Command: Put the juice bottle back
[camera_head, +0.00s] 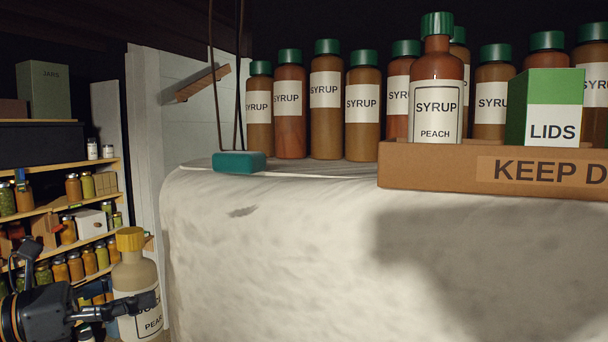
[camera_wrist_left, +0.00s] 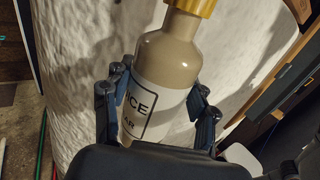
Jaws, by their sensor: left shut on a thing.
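The juice bottle (camera_head: 131,275) is beige with a yellow cap and a white label, at the lower left of the head view. It also shows in the left wrist view (camera_wrist_left: 182,62), between the fingers. My left gripper (camera_head: 128,306) is shut on the bottle around its labelled body and holds it roughly upright in front of the white rounded surface. Part of the label is hidden by a finger, and the bottle's base is cut off in the head view. My right gripper is in neither view.
Several syrup bottles (camera_head: 326,100) stand in a row on the white ledge (camera_head: 260,230). A cardboard box (camera_head: 430,165) holds a peach syrup bottle (camera_head: 437,85) and a green LIDS box (camera_head: 552,90). Jar shelves (camera_head: 50,207) stand at left.

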